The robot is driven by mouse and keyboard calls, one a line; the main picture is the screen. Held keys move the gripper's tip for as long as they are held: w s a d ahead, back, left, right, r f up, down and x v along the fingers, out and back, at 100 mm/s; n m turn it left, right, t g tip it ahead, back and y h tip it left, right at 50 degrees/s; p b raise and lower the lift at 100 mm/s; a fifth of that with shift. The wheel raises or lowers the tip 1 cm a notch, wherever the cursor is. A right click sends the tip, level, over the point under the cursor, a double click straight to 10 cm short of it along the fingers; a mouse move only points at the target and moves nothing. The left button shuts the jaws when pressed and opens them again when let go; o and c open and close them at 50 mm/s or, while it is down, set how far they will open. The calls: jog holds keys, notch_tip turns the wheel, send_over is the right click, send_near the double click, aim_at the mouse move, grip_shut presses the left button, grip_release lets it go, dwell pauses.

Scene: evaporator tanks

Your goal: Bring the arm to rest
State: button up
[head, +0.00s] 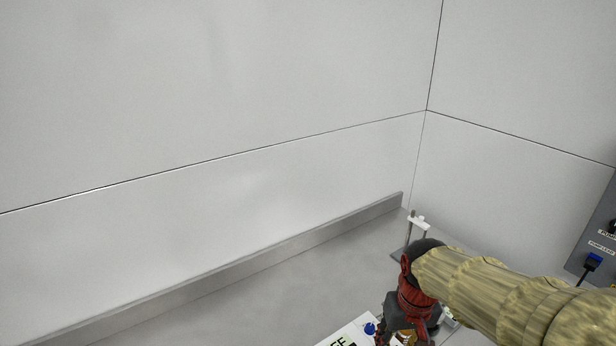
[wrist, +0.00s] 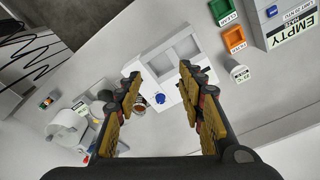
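My gripper (wrist: 160,105) shows in the wrist view with its two yellow-padded fingers spread wide apart. Nothing is held between them. In the head view my gripper (head: 408,328) is at the lower right, partly cut off by the bottom edge, at the end of my arm in a tan sleeve (head: 500,295). In the wrist view a white tray-like unit (wrist: 172,58) with a blue knob (wrist: 160,98) lies beyond the fingertips, apart from them as far as I can tell.
The wrist view shows a green bin (wrist: 223,12), an orange bin (wrist: 234,39), a box labelled EMPTY (wrist: 290,25) and a white cylindrical item (wrist: 70,128). The head view shows a stand (head: 411,232), a grey panel (head: 597,235) and bare bench (head: 300,285) along the wall.

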jog(key=s+r+t+b, duration=0.2)
jog(key=s+r+t, duration=0.2)
jog(key=s+r, duration=0.3)
jog(key=shift+s, duration=2.45)
